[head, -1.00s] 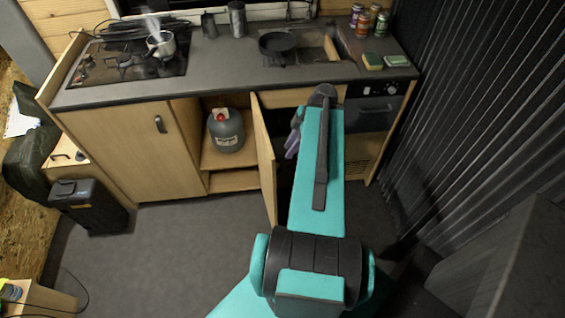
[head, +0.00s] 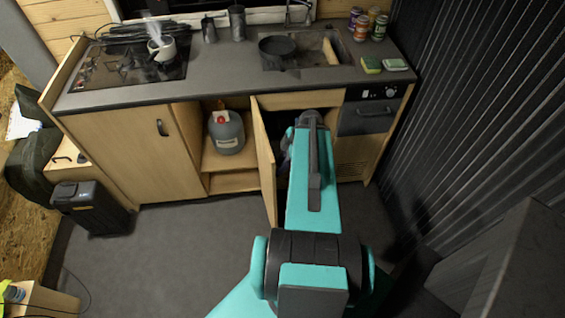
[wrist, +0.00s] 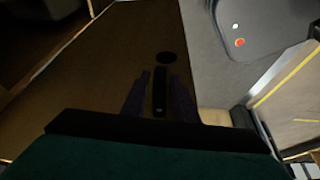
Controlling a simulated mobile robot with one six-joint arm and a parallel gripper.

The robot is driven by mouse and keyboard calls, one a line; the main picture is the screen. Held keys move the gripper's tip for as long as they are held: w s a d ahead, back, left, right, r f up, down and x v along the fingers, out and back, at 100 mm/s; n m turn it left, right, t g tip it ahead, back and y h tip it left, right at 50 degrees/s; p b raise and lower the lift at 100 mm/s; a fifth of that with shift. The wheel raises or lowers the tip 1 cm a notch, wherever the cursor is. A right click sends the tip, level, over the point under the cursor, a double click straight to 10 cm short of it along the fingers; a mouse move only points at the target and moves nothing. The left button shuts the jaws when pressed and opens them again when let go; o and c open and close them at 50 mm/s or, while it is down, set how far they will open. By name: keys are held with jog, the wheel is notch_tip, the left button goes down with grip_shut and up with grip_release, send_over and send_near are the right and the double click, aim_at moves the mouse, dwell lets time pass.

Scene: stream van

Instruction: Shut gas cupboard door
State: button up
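The gas cupboard door (head: 265,165) stands open, seen nearly edge-on in the head view, swung out from the right side of the cupboard opening. The grey gas bottle (head: 226,135) with a red cap stands on the shelf inside. My gripper is at the right side of the door, mostly hidden behind my arm in the head view. In the wrist view my gripper (wrist: 161,76) has its two dark fingers apart, facing a brown panel (wrist: 105,70), with a dark upright handle (wrist: 159,88) showing between them. I cannot tell whether they touch it.
A closed cupboard (head: 135,150) is to the left and an oven unit (head: 367,117) to the right. The worktop (head: 220,75) above holds a pan (head: 276,49). A black bin (head: 88,205) stands at left. The floor (head: 190,255) before the cupboards is clear.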

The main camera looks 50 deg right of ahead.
jog(key=shift+w+a+f, duration=0.1)
jog(key=shift+a+f, duration=0.05)
jog(key=shift+f, duration=0.25)
grip_shut()
dwell(1.3)
